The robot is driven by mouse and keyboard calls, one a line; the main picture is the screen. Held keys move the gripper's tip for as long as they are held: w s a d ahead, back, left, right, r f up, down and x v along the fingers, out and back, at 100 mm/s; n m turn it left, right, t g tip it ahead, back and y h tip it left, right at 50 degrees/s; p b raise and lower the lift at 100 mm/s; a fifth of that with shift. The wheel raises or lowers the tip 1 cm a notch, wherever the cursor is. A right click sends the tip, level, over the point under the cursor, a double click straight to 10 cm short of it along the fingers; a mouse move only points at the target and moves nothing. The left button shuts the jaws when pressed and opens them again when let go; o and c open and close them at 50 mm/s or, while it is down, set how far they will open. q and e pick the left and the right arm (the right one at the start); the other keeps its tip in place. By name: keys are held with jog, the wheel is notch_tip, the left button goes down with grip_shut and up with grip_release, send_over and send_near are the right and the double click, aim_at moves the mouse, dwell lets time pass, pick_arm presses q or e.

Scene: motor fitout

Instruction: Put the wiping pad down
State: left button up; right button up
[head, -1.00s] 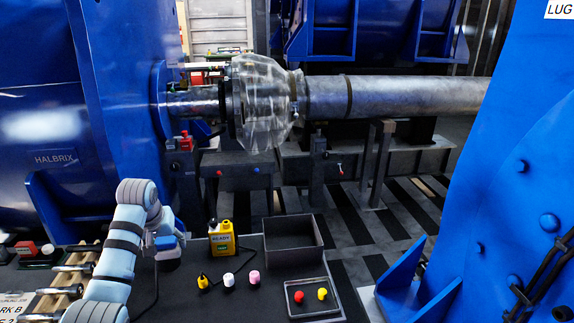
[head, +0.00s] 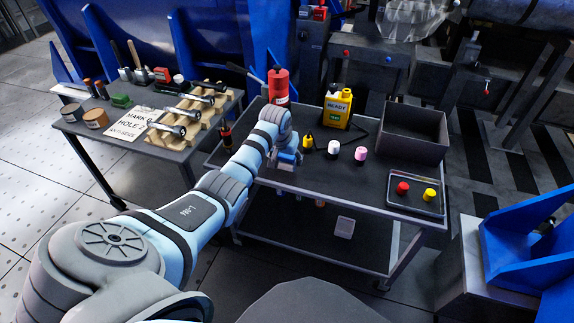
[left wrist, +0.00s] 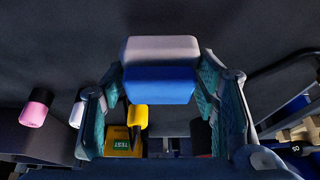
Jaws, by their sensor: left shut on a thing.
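The wiping pad (left wrist: 160,68), a small block with a pale grey layer and a blue layer, is between the two teal-lined fingers of my left gripper (left wrist: 160,88) in the left wrist view. The fingers are shut on it. In the head view my left gripper (head: 289,160) is over the left part of the dark cart top (head: 310,180), mostly hidden behind my own wrist. I cannot tell whether the pad touches the surface. My right gripper is not in view.
An open dark bin (head: 412,133) and a tray (head: 416,207) with red and yellow knobs are right.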

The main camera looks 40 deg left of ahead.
pick_arm(q)
notch_tip(320, 180, down, 2)
jog(key=shift+f+b, duration=0.2)
jog(key=shift+b, duration=0.15)
jog(key=shift+f, duration=0.1)
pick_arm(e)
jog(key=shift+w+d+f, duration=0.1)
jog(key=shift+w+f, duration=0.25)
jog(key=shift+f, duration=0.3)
pick_arm(q)
jog(key=o, duration=1)
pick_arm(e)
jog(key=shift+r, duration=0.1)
